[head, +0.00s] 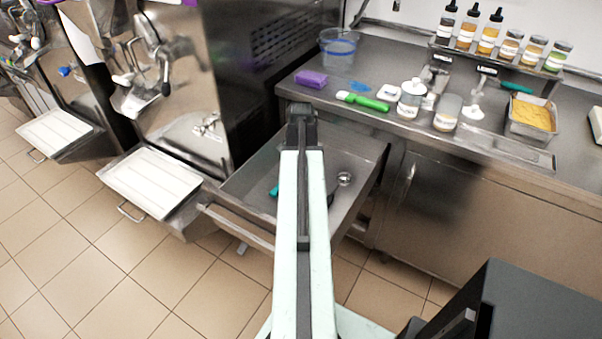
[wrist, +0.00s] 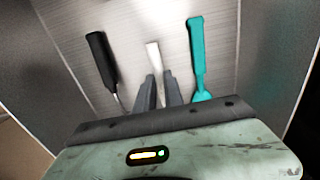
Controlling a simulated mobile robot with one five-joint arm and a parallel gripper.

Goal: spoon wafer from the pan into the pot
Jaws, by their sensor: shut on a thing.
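In the wrist view my gripper (wrist: 159,82) points down into an open steel drawer, its fingers closed around a pale-handled utensil (wrist: 153,55). Only the handle's end shows, so its kind is unclear. A black-handled utensil (wrist: 101,60) lies to the left and a teal spatula (wrist: 196,55) to the right, both apart from the fingers. In the head view my arm hides the gripper over the drawer. A steel pan (head: 510,127) with yellow-orange crumbs, probably the wafer (head: 532,113), sits on the counter at right. A lidded white jar (head: 411,98) stands left of it; whether it is the pot is unclear.
The open drawer (head: 243,188) juts from under the counter; a round metal utensil head (head: 344,179) lies inside. The counter also holds a purple sponge (head: 311,79), a green-handled tool (head: 362,101), a clear tub (head: 338,48) and a bottle rack (head: 492,57). Steel freezers stand left.

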